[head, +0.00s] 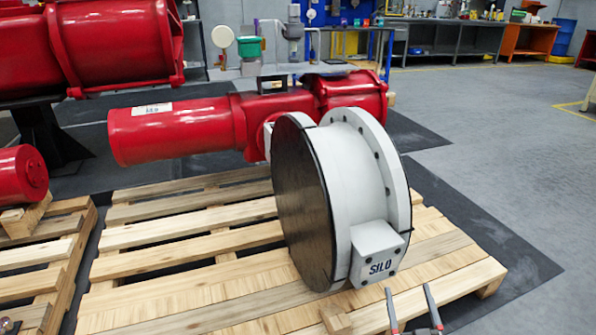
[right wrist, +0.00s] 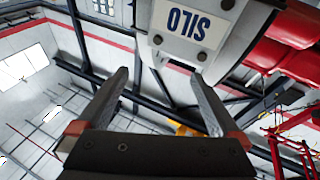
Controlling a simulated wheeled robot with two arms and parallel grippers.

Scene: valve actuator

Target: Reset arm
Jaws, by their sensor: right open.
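My right gripper (head: 412,308) shows at the bottom of the head view, with its two fingers apart and nothing between them. It is in front of and below the white block marked SILO (head: 380,258) on the valve. In the right wrist view the open gripper (right wrist: 155,95) points up, with the SILO block (right wrist: 190,25) beyond its fingertips and apart from them. The valve (head: 345,195) has a white body and a dark round disc face, and stands on a wooden pallet (head: 180,230). A red actuator (head: 180,130) is joined behind it. My left gripper is not in view.
Another red actuator (head: 110,45) stands at the back left on a dark stand. A smaller red cylinder (head: 22,173) rests on a second pallet (head: 40,250) at the left. Workbenches (head: 450,40) line the back. The grey floor (head: 500,130) at the right is clear.

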